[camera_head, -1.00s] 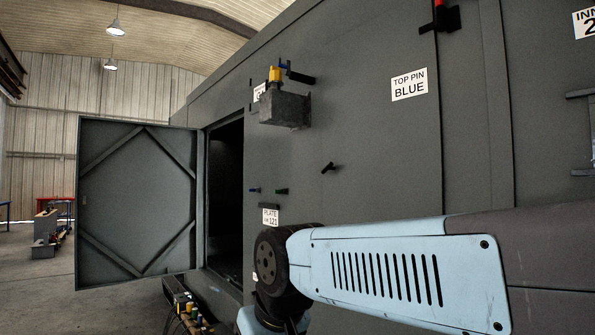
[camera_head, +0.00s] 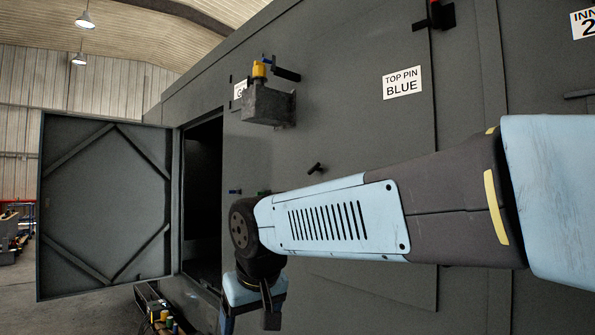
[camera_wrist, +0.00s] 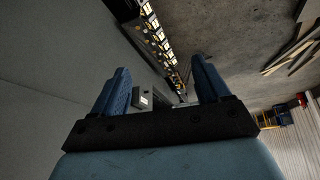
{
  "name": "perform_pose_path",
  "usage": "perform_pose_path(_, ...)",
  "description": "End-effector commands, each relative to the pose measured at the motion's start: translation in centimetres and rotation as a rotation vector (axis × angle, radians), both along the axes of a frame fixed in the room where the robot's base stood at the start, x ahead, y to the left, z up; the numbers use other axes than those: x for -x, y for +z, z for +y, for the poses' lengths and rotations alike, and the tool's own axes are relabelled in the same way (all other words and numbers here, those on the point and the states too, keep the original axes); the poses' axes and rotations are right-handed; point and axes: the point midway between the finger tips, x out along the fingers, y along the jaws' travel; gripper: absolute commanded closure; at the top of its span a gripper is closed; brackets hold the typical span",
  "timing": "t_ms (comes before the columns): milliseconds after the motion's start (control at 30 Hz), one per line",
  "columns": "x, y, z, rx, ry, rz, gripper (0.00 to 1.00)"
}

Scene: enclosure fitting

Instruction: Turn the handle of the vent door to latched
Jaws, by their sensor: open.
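An open grey door (camera_head: 105,205) with diagonal braces stands at the left of the head view, beside a dark opening (camera_head: 202,195) in the enclosure. I cannot tell for sure that it is the vent door, and no handle shows on its visible face. A small black lever (camera_head: 315,168) sticks out of the wall right of the opening, tilted. In the wrist view my gripper (camera_wrist: 163,82) has its two blue fingers apart with nothing between them. In the head view my wrist hangs below the lever; the fingers are not clearly visible there.
A grey box (camera_head: 268,105) with a yellow part juts from the wall above the lever. A "TOP PIN BLUE" label (camera_head: 403,83) is to its right. Equipment (camera_head: 155,308) with coloured tops stands on the floor below the opening. The wrist view shows floor and planks (camera_wrist: 291,55).

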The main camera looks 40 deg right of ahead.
Motion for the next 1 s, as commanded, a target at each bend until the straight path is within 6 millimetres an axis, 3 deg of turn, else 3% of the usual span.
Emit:
perform_pose_path(167, -5.8, 4.2, -6.0, 0.106, -0.173, 0.001, 0.09)
perform_pose_path(600, -18.9, 14.9, -21.4, 0.487, -0.648, -0.139, 0.09)
perform_pose_path(800, -24.3, 20.7, -26.3, 0.707, -0.829, -0.287, 0.09)
perform_pose_path(1000, -28.4, 25.8, -28.3, 0.896, -0.94, -0.452, 0.09)
